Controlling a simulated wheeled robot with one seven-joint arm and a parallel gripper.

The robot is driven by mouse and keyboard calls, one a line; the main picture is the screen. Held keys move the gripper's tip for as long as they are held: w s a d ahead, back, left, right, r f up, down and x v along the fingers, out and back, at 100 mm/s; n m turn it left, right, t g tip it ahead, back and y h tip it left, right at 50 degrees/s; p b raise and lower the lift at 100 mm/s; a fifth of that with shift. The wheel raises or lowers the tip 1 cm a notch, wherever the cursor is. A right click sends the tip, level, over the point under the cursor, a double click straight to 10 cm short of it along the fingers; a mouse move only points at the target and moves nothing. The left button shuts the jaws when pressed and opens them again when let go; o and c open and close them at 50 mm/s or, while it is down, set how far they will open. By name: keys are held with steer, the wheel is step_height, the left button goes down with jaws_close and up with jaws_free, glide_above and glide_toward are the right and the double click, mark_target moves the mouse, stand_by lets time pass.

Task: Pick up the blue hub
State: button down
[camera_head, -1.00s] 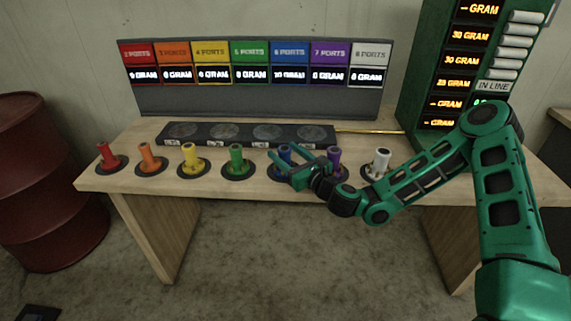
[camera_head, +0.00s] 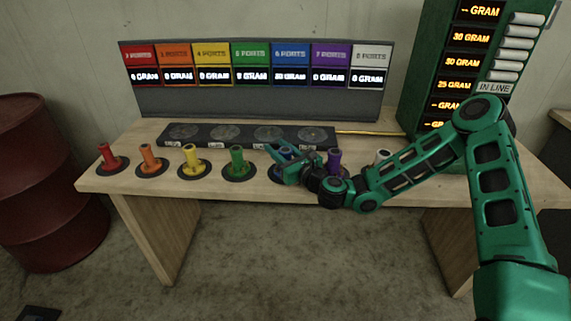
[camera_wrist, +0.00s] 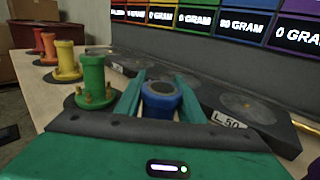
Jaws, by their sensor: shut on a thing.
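The blue hub (camera_wrist: 160,101) stands upright between the two fingers of my gripper (camera_wrist: 159,103) in the wrist view. The green fingers close on its sides. In the head view my gripper (camera_head: 282,158) reaches in from the right over the blue hub's place, and the arm hides most of the blue hub (camera_head: 286,152). I cannot tell whether the hub is clear of its dark base disc.
The green hub (camera_head: 237,162) stands close left of my gripper, the purple hub (camera_head: 334,160) close right, partly behind my arm. Yellow, orange and red hubs stand farther left. The white hub (camera_head: 381,157) is partly hidden. A dark scale strip (camera_head: 247,135) lies behind.

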steer(key=shift+r, duration=0.6)
steer(key=s+a+r, duration=0.7)
steer(key=s+r, duration=0.1)
steer(key=r, duration=0.1)
steer(key=shift+s+a+r, duration=0.15)
steer(key=shift+s+r, duration=0.1)
steer(key=shift+s, duration=0.15)
